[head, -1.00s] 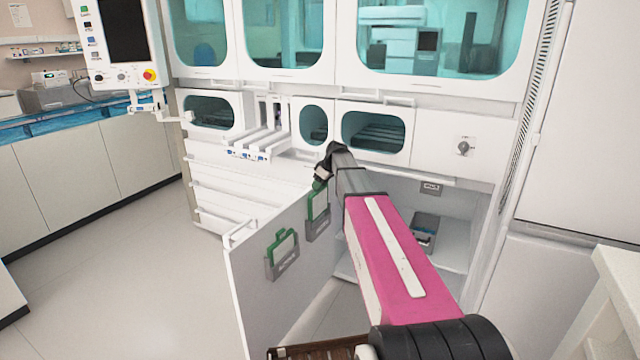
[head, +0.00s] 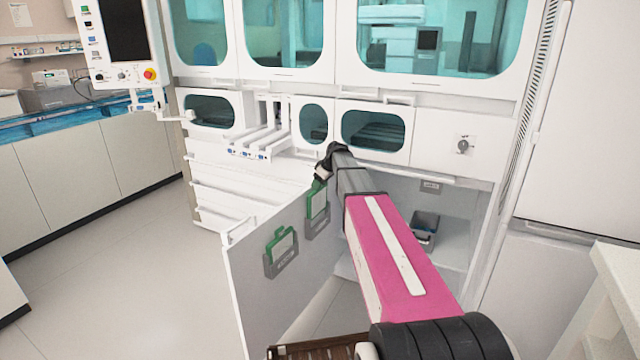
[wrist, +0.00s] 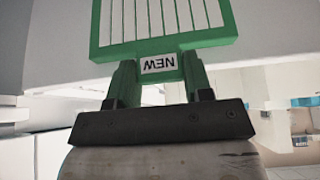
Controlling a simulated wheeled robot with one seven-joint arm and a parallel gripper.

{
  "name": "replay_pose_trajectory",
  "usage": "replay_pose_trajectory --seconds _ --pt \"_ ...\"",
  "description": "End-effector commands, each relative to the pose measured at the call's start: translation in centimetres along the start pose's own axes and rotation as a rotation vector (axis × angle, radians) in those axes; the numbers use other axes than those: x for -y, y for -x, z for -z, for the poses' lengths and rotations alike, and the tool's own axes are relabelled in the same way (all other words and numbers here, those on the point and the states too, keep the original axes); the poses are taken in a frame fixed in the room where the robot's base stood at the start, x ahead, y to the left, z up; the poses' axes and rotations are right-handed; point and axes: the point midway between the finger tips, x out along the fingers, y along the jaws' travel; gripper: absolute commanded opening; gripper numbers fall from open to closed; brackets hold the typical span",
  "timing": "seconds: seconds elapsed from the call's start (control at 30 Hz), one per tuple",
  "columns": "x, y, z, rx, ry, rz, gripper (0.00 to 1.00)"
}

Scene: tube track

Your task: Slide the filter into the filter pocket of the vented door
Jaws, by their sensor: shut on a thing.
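The green-framed filter (wrist: 160,24) fills the top of the wrist view, with white pleats and a label reading "NEW" upside down. My gripper (wrist: 157,82) is shut on its green handle. In the head view my gripper (head: 320,182) is at the upper right of the open door (head: 250,290), with the held filter (head: 317,203) below it. The filter's lower part is at a grey pocket (head: 317,229) on the door; I cannot tell how deep it sits. A second green filter (head: 281,245) stands in the left grey pocket (head: 283,264).
The open cabinet bay (head: 455,225) lies right of the door, with a small grey bin (head: 424,228) inside. White rails (head: 258,142) stick out above the door. A control panel (head: 122,40) hangs at upper left. The floor (head: 130,270) at left is clear.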

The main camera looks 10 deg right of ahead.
Motion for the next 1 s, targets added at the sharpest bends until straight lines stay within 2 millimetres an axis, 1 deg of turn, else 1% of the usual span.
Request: replay_pose_trajectory --seconds 0.03,0.8,0.83,0.87,0.9,1.0 --pt "0.3 -1.33 -1.37 0.042 0.014 0.012 0.23" --pt "0.26 -1.55 -1.3 0.068 0.023 0.022 0.23" --pt "0.26 -1.55 -1.3 0.068 0.023 0.022 0.53" --pt "0.25 -1.55 -1.29 0.068 0.023 0.022 0.62" --pt "0.25 -1.55 -1.3 0.068 0.023 0.022 0.65" --pt "0.23 -1.55 -1.31 0.068 0.021 0.022 0.65"
